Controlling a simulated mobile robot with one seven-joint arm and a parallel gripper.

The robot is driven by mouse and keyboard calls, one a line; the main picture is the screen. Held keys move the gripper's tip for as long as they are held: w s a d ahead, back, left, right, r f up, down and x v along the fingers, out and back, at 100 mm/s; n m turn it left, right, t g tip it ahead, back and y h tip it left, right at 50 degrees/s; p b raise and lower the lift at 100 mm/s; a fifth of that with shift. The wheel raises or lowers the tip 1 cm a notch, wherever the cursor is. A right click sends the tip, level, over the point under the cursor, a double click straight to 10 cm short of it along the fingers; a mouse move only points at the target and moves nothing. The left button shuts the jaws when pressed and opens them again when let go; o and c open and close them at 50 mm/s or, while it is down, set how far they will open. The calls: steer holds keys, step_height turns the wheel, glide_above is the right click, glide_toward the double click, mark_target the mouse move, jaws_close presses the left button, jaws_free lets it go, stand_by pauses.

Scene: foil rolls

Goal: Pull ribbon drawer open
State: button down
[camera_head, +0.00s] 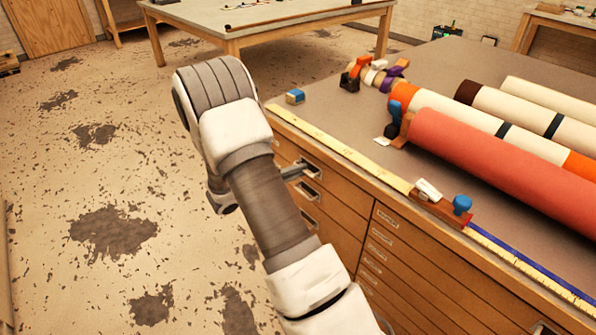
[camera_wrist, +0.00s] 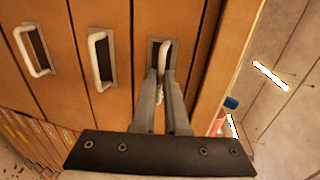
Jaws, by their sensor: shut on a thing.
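The wooden cabinet under the worktop has a left column of drawers with metal pull handles. In the wrist view my gripper (camera_wrist: 162,88) is shut on the handle (camera_wrist: 164,52) of the drawer (camera_wrist: 152,18) nearest the worktop edge. The fingers hide part of that handle. The drawer front looks about flush with its neighbours. I see no label naming it as the ribbon drawer. In the head view my gripper (camera_head: 293,172) reaches the upper left of the cabinet front, partly hidden by my arm.
Two lower handles (camera_wrist: 102,60) (camera_wrist: 32,50) show beside the held one. Rolls, including a red one (camera_head: 500,160), lie on the worktop (camera_head: 350,125), with a yellow measuring strip (camera_head: 340,148) along its edge. Open floor (camera_head: 110,180) lies left of the cabinet.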

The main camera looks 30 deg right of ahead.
stand_by(0.4)
steer(key=f+p+v, duration=0.2)
steer(key=p+v, duration=0.1)
steer(key=v, duration=0.8)
steer(key=a+f+p+v, duration=0.1)
steer(key=f+p+v, duration=0.2)
steer(key=v, duration=0.9)
steer(key=shift+a, duration=0.2)
steer(key=shift+r, duration=0.1)
steer(key=c, duration=1)
jaws_free()
steer(key=shift+o, duration=0.2)
steer(key=v, duration=1.7)
steer(key=shift+a+p, duration=0.25)
steer(key=shift+p, duration=0.1)
